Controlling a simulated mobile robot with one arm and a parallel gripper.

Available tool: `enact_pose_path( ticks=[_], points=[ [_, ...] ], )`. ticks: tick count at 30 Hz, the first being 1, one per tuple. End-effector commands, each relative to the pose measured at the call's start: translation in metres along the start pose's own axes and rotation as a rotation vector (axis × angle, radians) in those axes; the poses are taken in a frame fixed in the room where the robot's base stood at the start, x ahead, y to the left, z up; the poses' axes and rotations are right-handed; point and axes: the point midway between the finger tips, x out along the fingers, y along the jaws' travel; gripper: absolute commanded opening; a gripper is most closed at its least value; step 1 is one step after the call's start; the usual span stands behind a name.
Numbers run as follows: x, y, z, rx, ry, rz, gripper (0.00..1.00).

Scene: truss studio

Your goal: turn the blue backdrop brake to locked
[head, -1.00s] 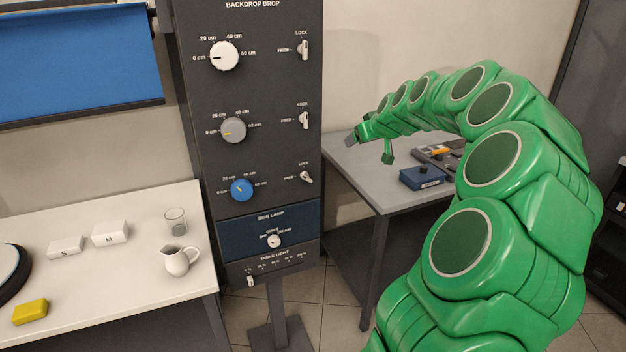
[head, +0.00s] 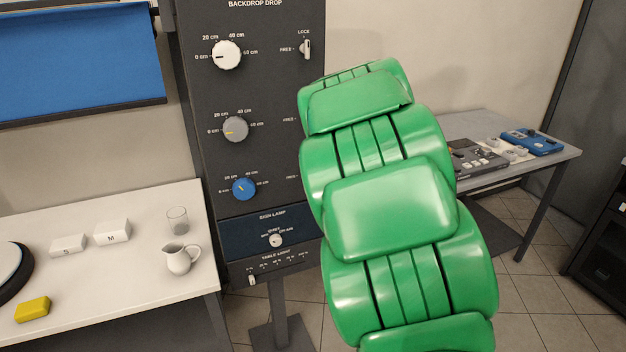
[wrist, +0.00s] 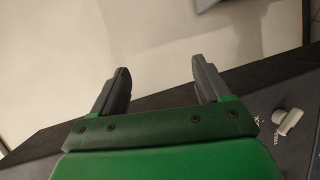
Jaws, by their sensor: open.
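The dark control panel (head: 275,105) stands at the centre, with white, grey and blue knobs in a column. The blue knob (head: 244,189) is the lowest. The brake beside it is hidden behind my green arm in the head view; only part of its FREE label shows. The top brake lever (head: 306,48) stands upright beside the white knob. In the wrist view my gripper (wrist: 160,72) is open and empty near the panel's edge. A white brake lever (wrist: 289,121) with FREE and LOCK labels lies to its right, apart from the fingers; I cannot tell which row it belongs to.
A white table (head: 120,250) at left holds a jug (head: 181,259), a glass (head: 177,220), white blocks and a yellow block (head: 32,309). A grey table (head: 555,152) at right holds devices. The blue backdrop (head: 75,65) hangs at upper left.

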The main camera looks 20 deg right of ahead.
Motion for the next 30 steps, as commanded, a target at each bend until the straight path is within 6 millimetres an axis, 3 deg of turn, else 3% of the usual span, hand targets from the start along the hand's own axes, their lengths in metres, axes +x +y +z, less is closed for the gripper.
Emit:
enact_pose_path(
  ticks=[8, 18, 24, 30],
  points=[
    [-0.007, -0.033, -0.005, -0.348, 0.068, 0.059, 0.77],
    [-0.029, -0.097, -0.021, -0.747, 0.299, 0.117, 0.77],
    [-0.052, -0.138, -0.039, -0.872, 0.497, 0.150, 0.77],
    [-0.072, -0.164, -0.049, -0.917, 0.620, 0.167, 0.77]
  ],
)
